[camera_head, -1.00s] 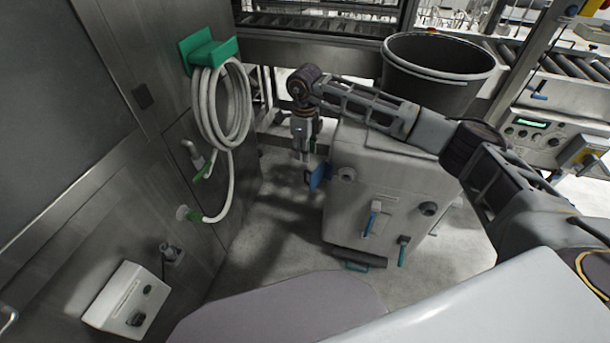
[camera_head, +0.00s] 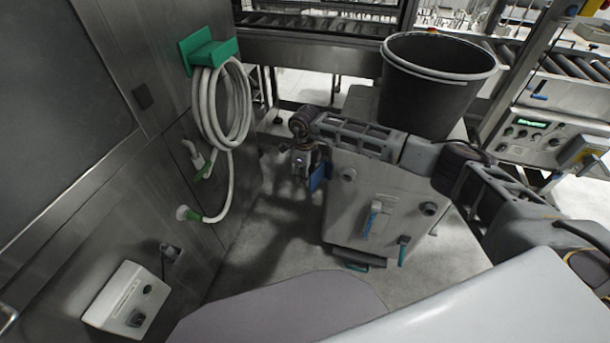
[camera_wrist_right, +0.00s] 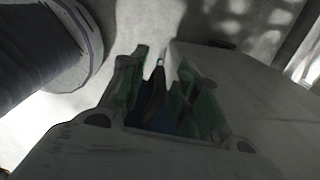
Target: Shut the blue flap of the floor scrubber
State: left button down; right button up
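The floor scrubber (camera_head: 385,195) is a grey box on the floor in the head view. Its blue flap (camera_head: 319,177) stands out from the box's left front edge, swung open beside a round port. My right gripper (camera_head: 300,178) points down just left of the flap; whether they touch is unclear. In the right wrist view my right gripper's greenish fingers (camera_wrist_right: 163,62) stand apart, with a dark blue patch (camera_wrist_right: 165,122) low between them, probably the flap. The flap is partly hidden there. My left gripper is out of view.
A black bucket (camera_head: 435,95) stands behind the scrubber. A steel wall with a coiled white hose (camera_head: 222,105) on a green holder is at left. A blue handle (camera_head: 371,220) and green parts sit on the scrubber's front. The floor left of the scrubber is clear.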

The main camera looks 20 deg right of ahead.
jog(key=shift+f, duration=0.15)
jog(key=c, duration=0.6)
grip_shut()
jog(key=shift+w, duration=0.1)
